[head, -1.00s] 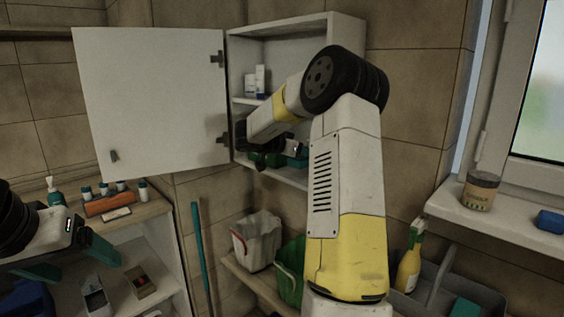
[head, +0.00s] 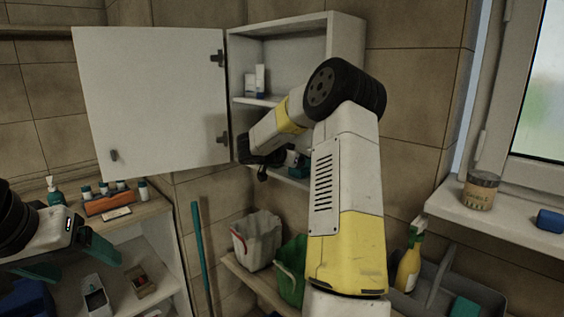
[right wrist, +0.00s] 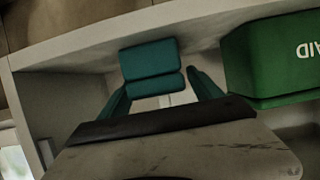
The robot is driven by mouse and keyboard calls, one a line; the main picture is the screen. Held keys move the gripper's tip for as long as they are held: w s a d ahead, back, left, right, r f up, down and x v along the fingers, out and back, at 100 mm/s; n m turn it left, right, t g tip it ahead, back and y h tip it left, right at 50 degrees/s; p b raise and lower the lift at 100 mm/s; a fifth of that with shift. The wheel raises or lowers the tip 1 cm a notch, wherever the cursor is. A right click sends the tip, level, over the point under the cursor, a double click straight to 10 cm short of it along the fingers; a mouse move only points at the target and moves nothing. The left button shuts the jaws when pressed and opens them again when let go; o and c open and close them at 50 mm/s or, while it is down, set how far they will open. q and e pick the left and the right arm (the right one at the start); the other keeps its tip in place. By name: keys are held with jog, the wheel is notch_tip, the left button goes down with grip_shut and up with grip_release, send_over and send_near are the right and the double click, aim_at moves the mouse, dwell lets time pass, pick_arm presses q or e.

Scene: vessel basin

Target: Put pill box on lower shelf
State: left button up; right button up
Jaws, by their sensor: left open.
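The pill box appears to be the teal, two-part block (right wrist: 152,70) in the right wrist view, which looks upside down. It rests against the cabinet's lower shelf board (right wrist: 75,55); a small teal part shows in the head view (head: 298,160). My right gripper (right wrist: 158,90) has its teal fingers spread, pointing toward the box's sides with a pale gap by one finger. In the head view my right gripper (head: 262,168) is at the lower shelf, mostly hidden by its own wrist. My left gripper (head: 68,262) is open and empty at the lower left.
A green first-aid box (right wrist: 265,60) stands beside the pill box. The cabinet door (head: 150,100) is open to the left. White containers (head: 256,80) stand on the upper shelf.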

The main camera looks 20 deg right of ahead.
jog(key=shift+r, duration=0.1)
jog(key=shift+s+a+r, duration=0.1)
jog(key=shift+a+r, duration=0.1)
jog(key=shift+a, duration=0.1)
jog(key=v, duration=1.1)
jog(key=w+a+r+n+t+y, duration=0.3)
jog(key=a+r+n+t+y, duration=0.15)
jog(key=a+r+t, duration=0.6)
jog(key=s+a+r+n+y, duration=0.4)
jog(key=a+n+y, duration=0.1)
jog(key=a+y, duration=0.2)
jog(key=s+a+f+n+g+y, duration=0.1)
jog(key=s+a+f+n+y, duration=0.1)
jog(key=s, duration=0.3)
jog(key=s+a+f+n+g+y, duration=0.2)
jog(key=s, duration=0.4)
jog(key=s+d+f+g, duration=0.2)
jog(key=s+f, duration=0.4)
jog(key=s, duration=0.3)
jog(key=s+d+f+g, duration=0.2)
jog(key=s+f+g, duration=0.2)
jog(key=s, duration=0.6)
notch_tip(320, 180, down, 2)
jog(key=shift+s+f+n+h, duration=0.15)
jog(key=shift+s+n+h, duration=0.15)
jog(key=shift+n+h, duration=0.05)
